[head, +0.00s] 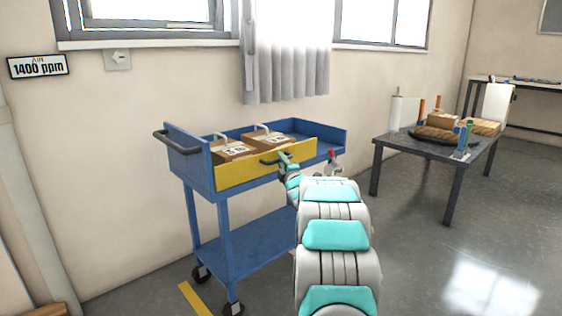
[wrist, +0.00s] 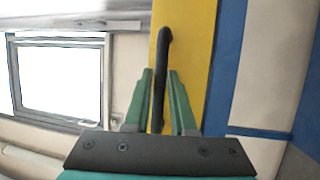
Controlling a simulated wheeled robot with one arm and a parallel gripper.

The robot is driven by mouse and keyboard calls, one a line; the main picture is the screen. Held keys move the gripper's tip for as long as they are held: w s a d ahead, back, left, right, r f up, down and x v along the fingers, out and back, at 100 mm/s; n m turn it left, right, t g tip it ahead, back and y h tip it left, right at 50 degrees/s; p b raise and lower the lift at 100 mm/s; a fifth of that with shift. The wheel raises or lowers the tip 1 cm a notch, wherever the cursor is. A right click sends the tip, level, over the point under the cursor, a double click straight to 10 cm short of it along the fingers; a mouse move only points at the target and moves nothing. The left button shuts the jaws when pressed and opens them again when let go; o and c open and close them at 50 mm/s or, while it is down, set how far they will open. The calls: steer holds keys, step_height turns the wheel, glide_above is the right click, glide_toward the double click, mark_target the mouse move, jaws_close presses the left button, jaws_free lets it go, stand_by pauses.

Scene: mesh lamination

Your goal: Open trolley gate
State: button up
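The blue trolley (head: 334,131) stands against the wall. Its yellow gate (head: 238,175) is upright along the near side of the top tray; it also fills part of the wrist view (wrist: 198,65). A black bar handle (wrist: 163,50) is fixed on the gate and shows in the head view (head: 268,162). My gripper (head: 286,157) is at the right part of the gate, by the handle. In the wrist view its green fingers (wrist: 160,72) are apart, one on each side of the handle, with gaps visible.
Cardboard boxes (head: 232,149) with white labels and handles sit in the trolley tray. A dark table (head: 400,143) with several items stands to the right. A grey curtain (head: 287,75) hangs behind the trolley. The floor between trolley and table is clear.

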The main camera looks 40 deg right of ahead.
jaws_close()
stand_by(1.0)
